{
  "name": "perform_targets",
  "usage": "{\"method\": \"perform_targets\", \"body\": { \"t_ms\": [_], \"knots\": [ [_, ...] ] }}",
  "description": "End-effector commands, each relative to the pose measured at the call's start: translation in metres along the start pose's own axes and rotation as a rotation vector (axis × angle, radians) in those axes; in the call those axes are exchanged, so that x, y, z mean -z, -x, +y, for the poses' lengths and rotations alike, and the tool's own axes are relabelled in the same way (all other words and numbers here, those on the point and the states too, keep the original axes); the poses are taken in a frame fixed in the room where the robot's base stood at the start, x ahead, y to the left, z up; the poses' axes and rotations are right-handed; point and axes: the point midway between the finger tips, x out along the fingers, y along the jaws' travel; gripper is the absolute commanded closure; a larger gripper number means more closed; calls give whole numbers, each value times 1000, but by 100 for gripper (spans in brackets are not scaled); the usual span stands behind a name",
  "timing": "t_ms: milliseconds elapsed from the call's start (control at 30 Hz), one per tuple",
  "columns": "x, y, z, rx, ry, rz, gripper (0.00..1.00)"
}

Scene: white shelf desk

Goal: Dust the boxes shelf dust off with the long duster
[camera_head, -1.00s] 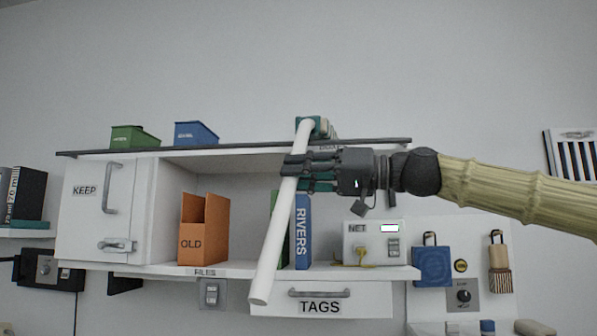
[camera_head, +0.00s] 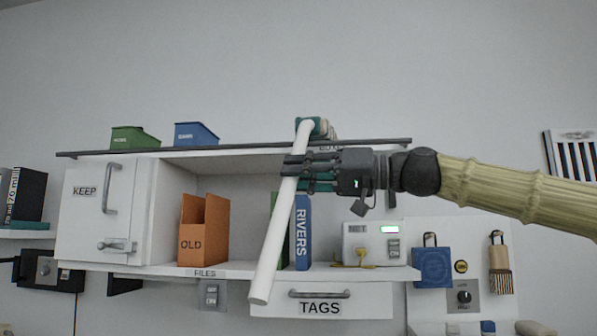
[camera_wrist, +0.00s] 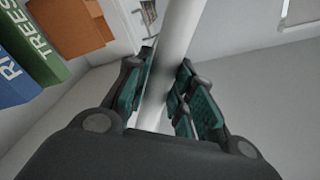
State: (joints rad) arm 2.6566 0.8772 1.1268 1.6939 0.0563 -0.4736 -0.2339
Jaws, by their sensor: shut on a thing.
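The long duster (camera_head: 277,235) has a long white handle, held tilted with its lower end towards me. I cannot tell whether the head touches the shelf. My gripper (camera_head: 293,172) is shut on the handle below the head. In the wrist view the handle (camera_wrist: 176,40) passes between the teal finger pads. The top boxes shelf (camera_head: 240,149) has a dark front rail; its label is partly hidden behind my gripper. No dust is discernible on it.
A green box (camera_head: 135,138) and a blue box (camera_head: 196,134) stand on the top shelf's left part. Below are an orange file holder (camera_head: 203,230), a blue RIVERS binder (camera_head: 302,232) and a white device (camera_head: 372,243). The KEEP door (camera_head: 90,215) is at left.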

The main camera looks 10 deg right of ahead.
Motion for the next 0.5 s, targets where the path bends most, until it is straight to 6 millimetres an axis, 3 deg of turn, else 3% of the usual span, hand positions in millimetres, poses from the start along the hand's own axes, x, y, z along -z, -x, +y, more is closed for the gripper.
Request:
{"method": "perform_targets", "body": {
  "t_ms": [500],
  "knots": [
    [13, -1, -8, 0, 1, 1, 100]
  ]
}}
